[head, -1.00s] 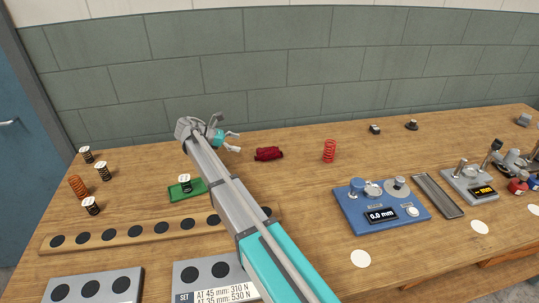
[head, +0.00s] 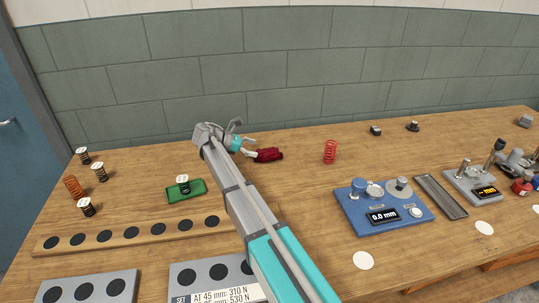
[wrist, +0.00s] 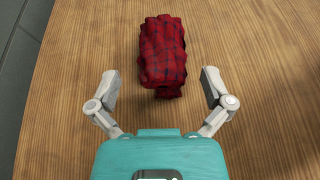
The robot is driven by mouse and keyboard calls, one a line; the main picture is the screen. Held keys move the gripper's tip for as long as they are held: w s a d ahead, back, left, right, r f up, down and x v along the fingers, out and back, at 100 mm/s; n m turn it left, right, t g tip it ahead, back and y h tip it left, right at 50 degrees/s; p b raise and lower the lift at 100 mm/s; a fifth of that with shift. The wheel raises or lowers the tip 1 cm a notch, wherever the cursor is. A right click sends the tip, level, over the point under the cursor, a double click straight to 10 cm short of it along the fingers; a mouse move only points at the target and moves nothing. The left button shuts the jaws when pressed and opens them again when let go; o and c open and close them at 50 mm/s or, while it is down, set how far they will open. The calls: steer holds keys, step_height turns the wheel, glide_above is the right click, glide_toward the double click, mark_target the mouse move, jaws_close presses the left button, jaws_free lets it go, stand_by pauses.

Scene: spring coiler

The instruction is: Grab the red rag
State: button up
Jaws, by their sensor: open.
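The red rag (head: 268,154) lies bunched up on the wooden table towards the back.
A red spring (head: 330,151) stands right of the rag. A green tray (head: 200,187) with a spring is to the left. A blue gauge device (head: 357,212) sits front right. The wall (head: 300,80) rises behind the table. The table around the rag is clear.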

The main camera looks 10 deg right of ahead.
mark_target(268, 148)
steer(key=b+x, duration=0.1)
steer(key=x, duration=0.2)
steer(key=shift+s+d+f+b, duration=0.1)
steer(key=shift+d+f+b, duration=0.1)
steer(key=shift+f+b, duration=0.2)
steer(key=shift+d+f, duration=0.15)
steer(key=shift+d, duration=0.45)
steer(key=c, duration=0.9)
steer(key=shift+r, duration=0.25)
steer(key=shift+r+p, duration=0.75)
steer(key=shift+p, duration=0.15)
steer(key=s+d+r+p, duration=0.2)
steer(key=s+r+p, duration=0.1)
steer(key=s, duration=0.1)
steer(key=s+d+r+p, duration=0.2)
steer(key=s+r+p, duration=0.2)
steer(key=s+d+r+p, duration=0.3)
steer(key=s+r+p, duration=0.1)
steer(key=shift+d, duration=0.1)
